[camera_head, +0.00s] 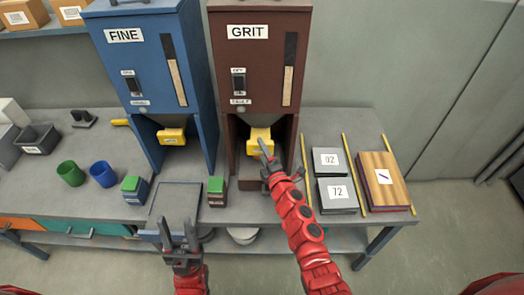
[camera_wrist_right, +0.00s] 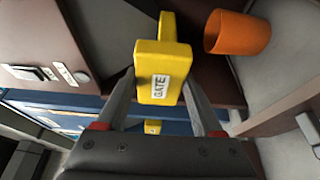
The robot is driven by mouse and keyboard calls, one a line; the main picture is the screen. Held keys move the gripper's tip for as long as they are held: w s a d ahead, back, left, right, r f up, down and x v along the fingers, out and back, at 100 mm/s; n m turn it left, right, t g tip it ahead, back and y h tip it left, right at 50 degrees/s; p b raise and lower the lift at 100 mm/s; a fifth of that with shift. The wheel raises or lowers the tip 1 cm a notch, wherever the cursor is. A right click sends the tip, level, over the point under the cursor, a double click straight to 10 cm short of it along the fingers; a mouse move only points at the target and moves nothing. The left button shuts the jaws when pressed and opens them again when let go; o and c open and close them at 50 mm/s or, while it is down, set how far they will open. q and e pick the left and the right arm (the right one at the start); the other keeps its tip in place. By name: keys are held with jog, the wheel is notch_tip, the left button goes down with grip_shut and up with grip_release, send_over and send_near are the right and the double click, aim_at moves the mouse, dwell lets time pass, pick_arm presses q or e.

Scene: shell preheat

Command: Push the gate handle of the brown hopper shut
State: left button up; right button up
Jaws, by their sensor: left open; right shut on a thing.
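The brown hopper (camera_head: 258,60), labelled GRIT, stands at the back of the bench. Its yellow gate handle (camera_head: 258,135) sticks out below the front panel. In the right wrist view the yellow handle, labelled GATE (camera_wrist_right: 155,88), is between my right gripper's fingers (camera_wrist_right: 160,98). My right gripper (camera_head: 266,158) is shut on this handle in the head view, partly covering it. My left gripper (camera_head: 178,238) is open and empty, low over the front of the bench near a grey tray (camera_head: 160,212).
The blue hopper (camera_head: 148,65), labelled FINE, with its own yellow handle (camera_head: 171,136), stands to the left. An orange cup (camera_wrist_right: 238,33) is beside the gate handle in the right wrist view. A green-topped block (camera_head: 216,191) stands left of my right arm. Boxes (camera_head: 337,195) lie right.

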grip_shut()
